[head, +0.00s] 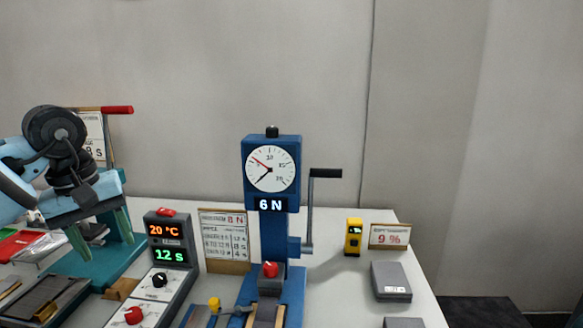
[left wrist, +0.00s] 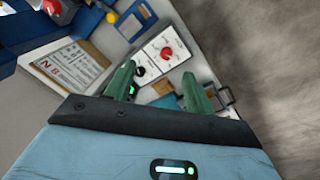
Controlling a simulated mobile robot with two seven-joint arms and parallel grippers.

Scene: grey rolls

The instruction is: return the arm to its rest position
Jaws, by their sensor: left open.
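My left gripper (head: 104,236) is at the left of the head view, above the left part of the white table (head: 345,290). Its two green fingers point down and stand apart, with nothing visible between them. The dark wrist joint and light blue link of my left arm are above and beside it. In the left wrist view the green fingers of the left gripper (left wrist: 159,70) are spread, with the control box (left wrist: 168,52) beyond them. My right gripper is in neither view.
A blue force tester (head: 273,218) with dial, "6 N" display and crank stands mid-table. A control box (head: 165,243) reads 20 °C and 12 s. A yellow meter (head: 353,237), a "9 %" card (head: 390,236) and a grey block (head: 390,281) are right. A teal press (head: 113,253) stands near my gripper.

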